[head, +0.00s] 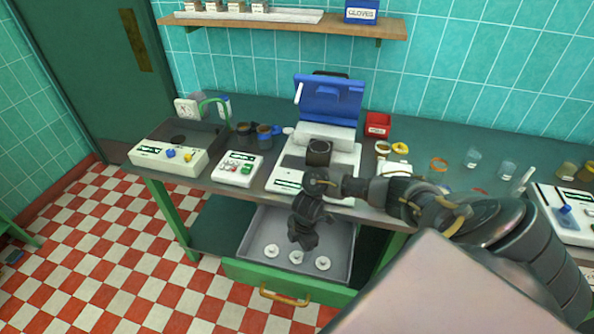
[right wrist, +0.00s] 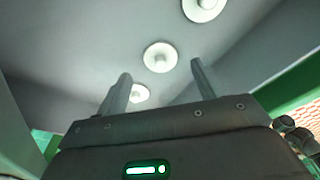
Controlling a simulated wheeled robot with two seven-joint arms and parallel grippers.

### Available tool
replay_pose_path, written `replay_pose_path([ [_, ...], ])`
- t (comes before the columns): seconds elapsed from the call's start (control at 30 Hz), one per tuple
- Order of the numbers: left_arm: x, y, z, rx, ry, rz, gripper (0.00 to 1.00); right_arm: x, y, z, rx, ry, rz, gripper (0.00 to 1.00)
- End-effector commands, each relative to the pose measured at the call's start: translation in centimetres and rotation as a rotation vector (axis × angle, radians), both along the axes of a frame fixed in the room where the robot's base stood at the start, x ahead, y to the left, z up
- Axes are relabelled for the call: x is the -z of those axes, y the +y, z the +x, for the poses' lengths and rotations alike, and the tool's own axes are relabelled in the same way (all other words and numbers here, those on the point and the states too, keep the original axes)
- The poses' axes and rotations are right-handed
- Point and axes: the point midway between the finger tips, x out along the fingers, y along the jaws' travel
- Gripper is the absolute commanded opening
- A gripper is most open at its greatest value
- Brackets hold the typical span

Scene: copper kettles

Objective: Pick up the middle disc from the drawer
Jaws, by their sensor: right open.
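Three white discs with raised centre knobs lie in a row on the grey floor of the open drawer (head: 341,246). The middle disc (head: 296,257) sits between the left disc (head: 272,250) and the right disc (head: 323,263). My right gripper (head: 303,243) hangs fingers-down over the drawer, just behind the middle disc in the picture. In the right wrist view the fingers (right wrist: 160,69) are apart with nothing held. The middle disc (right wrist: 160,57) shows between their tips, with another disc at each side. My left gripper is not in view.
The drawer's green front (head: 245,273) has a brass handle (head: 285,297). The bench (head: 230,184) above holds a device with a raised blue lid (head: 330,100), a control box (head: 238,169) and cups. My right arm reaches across the bench's right part.

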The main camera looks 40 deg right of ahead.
Motion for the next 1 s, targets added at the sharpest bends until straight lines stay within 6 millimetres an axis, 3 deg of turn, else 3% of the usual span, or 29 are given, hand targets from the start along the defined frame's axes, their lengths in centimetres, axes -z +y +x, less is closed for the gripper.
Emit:
replay_pose_path([
  [0.2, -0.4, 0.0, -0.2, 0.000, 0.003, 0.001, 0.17, 2.8, 0.6, -0.1, 0.002, 0.001, 0.000, 0.69],
  [0.5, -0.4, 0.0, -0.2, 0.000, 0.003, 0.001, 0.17, 3.2, 0.7, 0.0, -0.001, -0.002, 0.000, 0.69],
  [0.87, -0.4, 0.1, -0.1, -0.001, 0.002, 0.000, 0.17, 3.2, 0.7, -0.1, 0.000, -0.002, 0.000, 0.23],
  [1.0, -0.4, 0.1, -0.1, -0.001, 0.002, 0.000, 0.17, 3.2, 0.7, 0.0, 0.000, -0.002, 0.000, 0.23],
])
